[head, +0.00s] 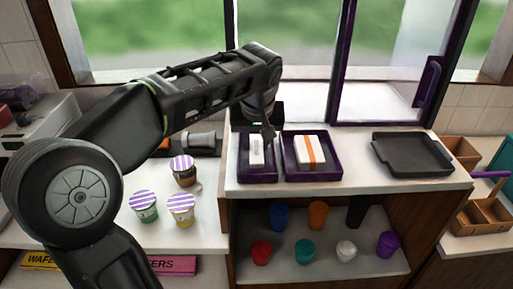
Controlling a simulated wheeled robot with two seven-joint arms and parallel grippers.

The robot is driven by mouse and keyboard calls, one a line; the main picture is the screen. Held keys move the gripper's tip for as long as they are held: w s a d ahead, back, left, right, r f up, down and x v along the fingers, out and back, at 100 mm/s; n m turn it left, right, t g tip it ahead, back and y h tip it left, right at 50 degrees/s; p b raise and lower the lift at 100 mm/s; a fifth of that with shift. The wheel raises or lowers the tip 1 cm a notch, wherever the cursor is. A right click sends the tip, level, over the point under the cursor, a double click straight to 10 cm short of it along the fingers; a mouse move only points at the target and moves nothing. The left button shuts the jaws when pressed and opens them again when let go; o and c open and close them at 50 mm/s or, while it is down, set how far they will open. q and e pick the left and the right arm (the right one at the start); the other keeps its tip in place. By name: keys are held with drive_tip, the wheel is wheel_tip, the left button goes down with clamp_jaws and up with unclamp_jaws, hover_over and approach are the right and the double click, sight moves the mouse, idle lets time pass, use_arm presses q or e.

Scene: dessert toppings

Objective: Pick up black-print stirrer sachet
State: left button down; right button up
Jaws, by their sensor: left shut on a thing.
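The black-print stirrer sachet (257,157) is a narrow white packet with dark marks, in the left purple tray (258,180) on the raised counter. My left gripper (262,131) reaches down from above at the sachet's far end and is shut on it. The fingertips are small and partly hidden by the wrist. I cannot tell whether the sachet is lifted clear of the tray floor. My right gripper is not in view.
A white packet with an orange stripe (311,152) lies in the right purple tray (334,178). A black tray (412,155) stands further right. Several coloured cups, one of them purple (388,244), fill the shelf below. Striped-lid tubs (145,207) stand left. The window's purple frame (342,65) rises behind.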

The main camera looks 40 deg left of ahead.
sight(256, 148)
use_arm(q)
wheel_tip(256, 148, up, 8)
drive_tip(key=shift+r, duration=0.15)
idle(1.0)
